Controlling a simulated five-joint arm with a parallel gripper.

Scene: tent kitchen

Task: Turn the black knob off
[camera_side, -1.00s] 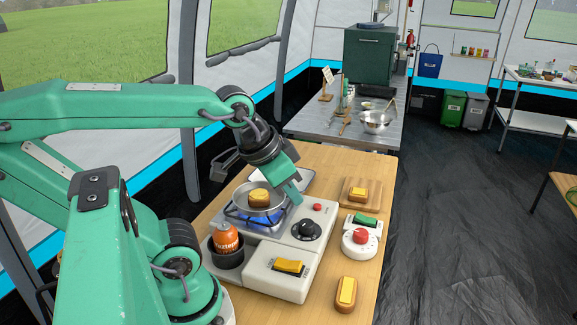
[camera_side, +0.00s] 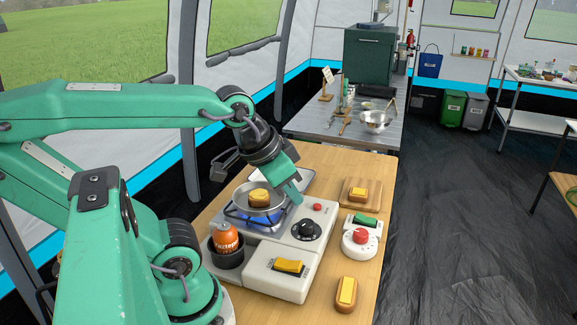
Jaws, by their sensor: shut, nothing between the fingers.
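The black knob (camera_side: 306,229) sits on the light top of the camping stove (camera_side: 325,212), right of the burner. A blue flame (camera_side: 236,217) burns under a small pan (camera_side: 277,207) that holds a round yellow-brown piece (camera_side: 259,197). My gripper (camera_side: 298,201) is shut and empty. It points down, its tip above and a little behind the knob in the picture, close to the pan's right edge. I cannot tell whether the tip touches the stove.
To the right stand a green switch (camera_side: 365,220), a red-topped white dial (camera_side: 360,241) and yellow switches on wooden blocks (camera_side: 346,292).

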